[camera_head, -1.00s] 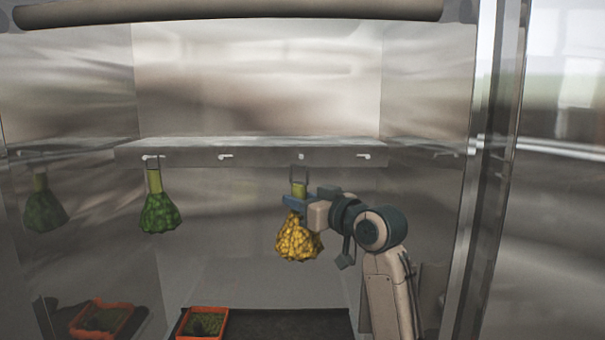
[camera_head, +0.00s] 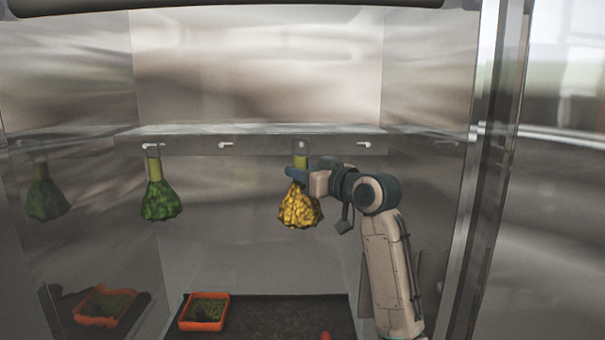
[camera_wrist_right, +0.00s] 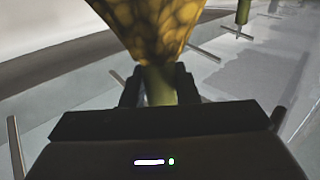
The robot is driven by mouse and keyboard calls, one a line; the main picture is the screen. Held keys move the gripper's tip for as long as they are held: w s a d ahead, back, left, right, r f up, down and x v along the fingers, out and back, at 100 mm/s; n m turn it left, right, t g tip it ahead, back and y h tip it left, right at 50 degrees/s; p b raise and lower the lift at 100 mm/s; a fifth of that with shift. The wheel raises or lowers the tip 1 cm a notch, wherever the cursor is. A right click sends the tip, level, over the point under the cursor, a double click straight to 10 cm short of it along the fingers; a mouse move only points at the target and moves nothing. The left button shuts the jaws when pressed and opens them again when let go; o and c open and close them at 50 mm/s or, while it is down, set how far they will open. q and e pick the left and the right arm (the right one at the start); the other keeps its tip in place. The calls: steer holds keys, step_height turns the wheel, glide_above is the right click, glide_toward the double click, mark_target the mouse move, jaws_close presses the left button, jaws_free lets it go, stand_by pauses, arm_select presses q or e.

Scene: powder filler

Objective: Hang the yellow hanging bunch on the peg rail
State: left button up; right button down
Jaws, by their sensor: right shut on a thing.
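The yellow hanging bunch (camera_head: 300,208) hangs upright below the peg rail (camera_head: 263,147), with its green stem up. My right gripper (camera_head: 297,173) is shut on the stem, just above the yellow part. The bunch's wire loop is level with the third peg from the left; I cannot tell whether it is around that peg or in front of it. In the right wrist view the yellow bunch (camera_wrist_right: 150,25) fills the top centre, and its stem is between the fingers of my right gripper (camera_wrist_right: 159,88). My left gripper is out of view.
A green bunch (camera_head: 160,200) hangs from the leftmost peg. The second peg (camera_head: 226,145) and the rightmost peg (camera_head: 364,144) are bare. An orange tray (camera_head: 204,325) with green contents sits below on the dark surface (camera_head: 275,318). Steel walls enclose both sides.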

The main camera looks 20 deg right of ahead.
steer(key=w+d+f, duration=0.1)
steer(key=w, duration=0.5)
steer(key=shift+w+d+f, duration=0.15)
steer(key=shift+d, duration=0.25)
stand_by(0.3)
stand_by(0.6)
steer(key=c, duration=1)
jaws_free()
steer(key=shift+c, duration=0.2)
steer(key=shift+f, duration=0.1)
